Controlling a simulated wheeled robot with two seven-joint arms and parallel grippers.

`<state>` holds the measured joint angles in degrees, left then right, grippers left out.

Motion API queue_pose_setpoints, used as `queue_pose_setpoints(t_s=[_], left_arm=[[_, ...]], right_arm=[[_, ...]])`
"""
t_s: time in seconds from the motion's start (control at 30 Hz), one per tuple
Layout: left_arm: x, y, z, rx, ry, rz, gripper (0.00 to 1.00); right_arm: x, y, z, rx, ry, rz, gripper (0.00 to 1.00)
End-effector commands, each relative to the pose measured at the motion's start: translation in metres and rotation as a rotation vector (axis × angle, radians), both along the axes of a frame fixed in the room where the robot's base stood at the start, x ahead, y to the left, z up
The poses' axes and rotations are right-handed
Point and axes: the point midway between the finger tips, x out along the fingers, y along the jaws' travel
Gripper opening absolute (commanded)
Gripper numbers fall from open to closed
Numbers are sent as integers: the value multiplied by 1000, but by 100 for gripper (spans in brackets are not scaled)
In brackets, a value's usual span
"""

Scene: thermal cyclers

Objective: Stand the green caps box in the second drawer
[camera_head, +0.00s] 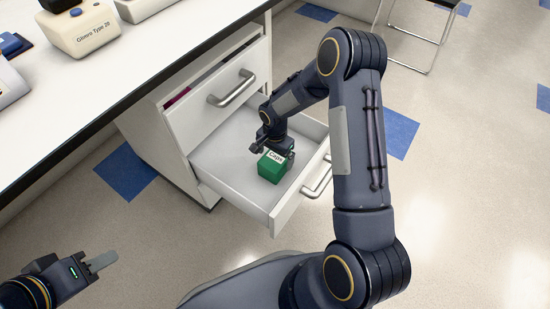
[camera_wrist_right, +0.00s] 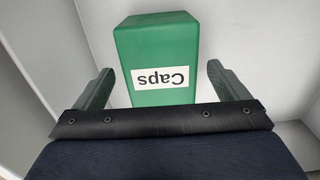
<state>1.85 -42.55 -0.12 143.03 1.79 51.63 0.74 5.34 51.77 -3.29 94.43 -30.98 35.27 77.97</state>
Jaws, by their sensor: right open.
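The green caps box (camera_head: 271,168) stands in the open second drawer (camera_head: 228,158), its white "Caps" label showing. In the right wrist view the box (camera_wrist_right: 157,50) lies between the two spread fingers, with a gap on each side. My right gripper (camera_head: 272,150) is open just above and beside the box, inside the drawer's outline. The right gripper's fingers (camera_wrist_right: 160,92) also show in the wrist view. My left gripper (camera_head: 100,262) is at the lower left, away from the drawer; whether its fingers are apart cannot be seen.
The top drawer (camera_head: 220,92) above is slightly open, with something dark red inside. The white counter (camera_head: 140,60) carries a beige device labelled "Gimro Type 20" (camera_head: 82,30). The drawer floor around the box is bare. A chair's metal legs (camera_head: 410,62) stand at the back right.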

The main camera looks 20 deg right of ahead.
Motion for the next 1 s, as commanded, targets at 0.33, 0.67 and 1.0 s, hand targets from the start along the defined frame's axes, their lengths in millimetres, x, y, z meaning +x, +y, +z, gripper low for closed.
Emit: queue_pose_setpoints(t_s=[0.33,0.67,1.0], left_arm=[[0,0,29,0,0,0,36],[0,0,32,0,0,0,36],[0,0,31,0,0,0,36]], right_arm=[[1,0,74,-1,-3,1,94],[-10,-6,127,25,-39,49,94],[-105,-10,263,118,-245,354,94]])
